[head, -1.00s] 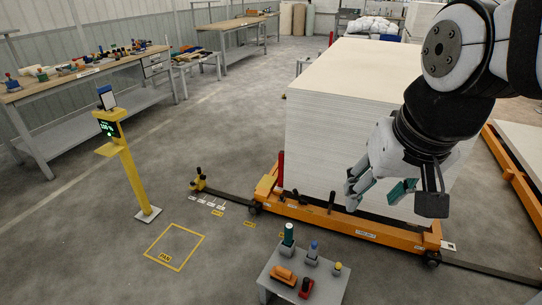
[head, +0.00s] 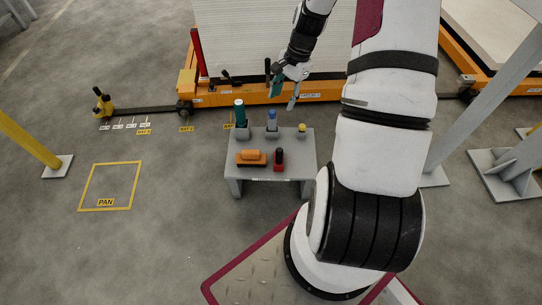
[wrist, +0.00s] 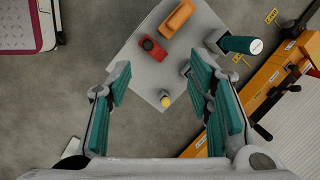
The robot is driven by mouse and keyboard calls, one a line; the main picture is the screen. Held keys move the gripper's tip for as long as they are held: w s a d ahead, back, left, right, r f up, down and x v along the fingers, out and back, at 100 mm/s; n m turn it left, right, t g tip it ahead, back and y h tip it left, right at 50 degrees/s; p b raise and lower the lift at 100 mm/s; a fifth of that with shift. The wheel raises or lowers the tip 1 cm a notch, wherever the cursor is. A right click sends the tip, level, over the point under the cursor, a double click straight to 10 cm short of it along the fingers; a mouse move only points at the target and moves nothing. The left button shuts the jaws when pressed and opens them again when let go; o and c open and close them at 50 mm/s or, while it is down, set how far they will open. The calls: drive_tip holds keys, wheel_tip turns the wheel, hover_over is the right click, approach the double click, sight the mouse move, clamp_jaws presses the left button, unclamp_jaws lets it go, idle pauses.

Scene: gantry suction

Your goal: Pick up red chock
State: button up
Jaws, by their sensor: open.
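The red chock (head: 279,159) sits on the front right part of a small grey table (head: 295,172), just right of an orange block (head: 251,157). In the wrist view the red chock (wrist: 153,49) lies beyond the fingertips, near the table's left edge, with a dark opening in its top. My gripper (head: 284,88) is open and empty, past the table's far side in the head view and above the table. Its teal-padded fingers (wrist: 158,82) are spread wide in the wrist view, with a yellow-topped piece (wrist: 166,101) seen between them.
A green cylinder (head: 240,113), a blue-topped piece (head: 271,121) and the yellow-topped piece (head: 302,128) stand along the table's back. Behind is an orange cart (head: 225,98) with a white stack. A yellow floor square marked PAN (head: 132,186) is empty at left.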

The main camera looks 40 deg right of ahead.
sight(277, 157)
drive_tip(key=f+m+b, duration=0.1)
drive_tip(key=f+b, duration=0.1)
drive_tip(key=f, duration=0.7)
drive_tip(key=f+m+y+b, duration=0.1)
drive_tip(key=f+m+b, duration=0.1)
drive_tip(key=f, duration=0.6)
drive_tip(key=f+m+b, duration=0.2)
drive_tip(key=f+b, duration=0.1)
drive_tip(key=f, duration=0.6)
drive_tip(key=shift+s+d+f+t+y+b, duration=0.3)
drive_tip(key=shift+f+t+b, duration=0.05)
drive_tip(key=shift+t, duration=0.05)
drive_tip(key=shift+a+b+x, duration=0.15)
drive_tip(key=shift+b+x, duration=0.55)
drive_tip(key=shift+x, duration=0.7)
drive_tip(key=shift+a+b+x, duration=0.1)
drive_tip(key=shift+b+x, duration=0.6)
drive_tip(key=shift+x, duration=0.7)
drive_tip(key=shift+s+r, duration=0.15)
drive_tip(key=shift+r, duration=0.05)
clamp_jaws()
